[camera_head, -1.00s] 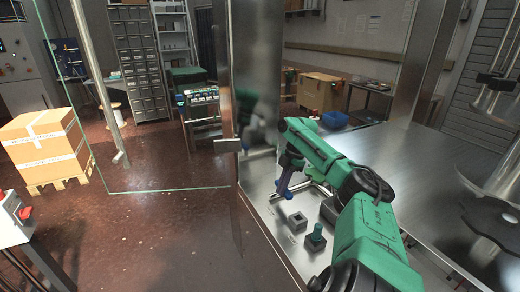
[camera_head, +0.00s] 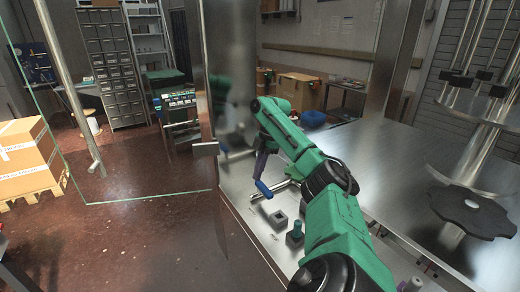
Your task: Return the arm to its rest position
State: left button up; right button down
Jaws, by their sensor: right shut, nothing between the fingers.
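My right arm, green with black joints, comes in from the lower right and reaches over a metal worktop (camera_head: 262,226). My right gripper (camera_head: 264,190), with blue-purple fingers, hangs at its far end. It is shut and empty, a little above the worktop beside the metal panel. A grey square block with a hole (camera_head: 278,220) sits below and to the right of the gripper, apart from it. A teal knob on a dark base (camera_head: 296,232) stands nearer, close to my forearm. My left gripper is not in view.
A wide steel table (camera_head: 420,165) lies right of my arm, with a machine carrying a dark lobed disc (camera_head: 468,211). A tall metal panel (camera_head: 232,70) and a glass pane stand left of the worktop. Cardboard boxes (camera_head: 299,90) are behind. Red-brown floor at left is mostly clear.

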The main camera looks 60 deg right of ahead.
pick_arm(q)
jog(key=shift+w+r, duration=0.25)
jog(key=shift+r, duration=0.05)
pick_arm(e)
jog(key=v, duration=0.2)
jog(key=shift+d+r, duration=0.15)
jog(key=shift+r, duration=0.1)
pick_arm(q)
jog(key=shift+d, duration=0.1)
pick_arm(e)
jog(key=shift+f, duration=0.1)
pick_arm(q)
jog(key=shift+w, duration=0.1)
